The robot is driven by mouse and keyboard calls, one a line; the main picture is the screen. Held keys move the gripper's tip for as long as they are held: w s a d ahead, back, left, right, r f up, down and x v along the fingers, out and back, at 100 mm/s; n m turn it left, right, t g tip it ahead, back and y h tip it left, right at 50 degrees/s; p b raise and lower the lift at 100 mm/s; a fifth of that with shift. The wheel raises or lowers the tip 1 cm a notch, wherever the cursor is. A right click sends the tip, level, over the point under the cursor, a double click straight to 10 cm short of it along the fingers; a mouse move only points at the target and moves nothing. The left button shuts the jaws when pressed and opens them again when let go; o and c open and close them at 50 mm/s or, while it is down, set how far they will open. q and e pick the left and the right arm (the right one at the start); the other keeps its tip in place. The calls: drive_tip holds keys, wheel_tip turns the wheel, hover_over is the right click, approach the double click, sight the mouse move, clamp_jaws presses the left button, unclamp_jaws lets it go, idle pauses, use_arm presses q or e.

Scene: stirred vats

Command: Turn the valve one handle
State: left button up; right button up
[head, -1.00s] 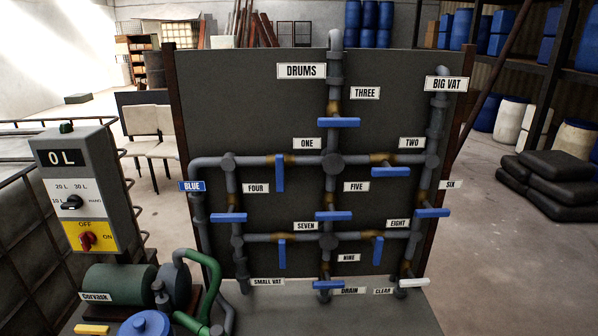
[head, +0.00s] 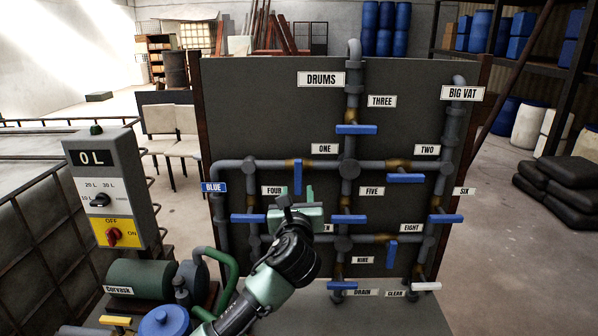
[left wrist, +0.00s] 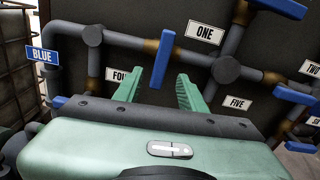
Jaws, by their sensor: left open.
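The valve one handle (head: 298,178) is a blue bar standing upright on the upper horizontal pipe, below the ONE label (head: 324,149). It also shows upright in the left wrist view (left wrist: 162,60). My left gripper (head: 297,198) is open, green, and raised in front of the panel at the handle's lower end. In the left wrist view, its fingers (left wrist: 160,82) stand apart, one on each side of the handle's lower end. I cannot tell how much depth separates them from it. The gripper hides part of the lower pipes and the SEVEN label. My right gripper is out of view.
Other blue handles sit close by, such as those at valve four (head: 248,218), valve five (head: 349,219) and valve three (head: 357,129). A control box (head: 110,190) and green pump (head: 140,283) stand left. Open floor lies right of the panel.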

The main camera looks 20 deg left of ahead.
sight(298, 173)
use_arm(q)
drive_tip(key=shift+m, duration=0.4)
drive_tip(key=w, duration=0.2)
drive_tip(key=w+a+r+p, duration=0.1)
drive_tip(key=w, duration=0.1)
drive_tip(key=w+r, duration=0.1)
drive_tip(key=w, duration=0.1)
drive_tip(key=shift+w+a+r+p, duration=0.1)
drive_tip(key=shift+w+a+p, duration=0.05)
drive_tip(key=shift+a+p, duration=0.25)
drive_tip(key=shift+x, duration=0.75)
clamp_jaws()
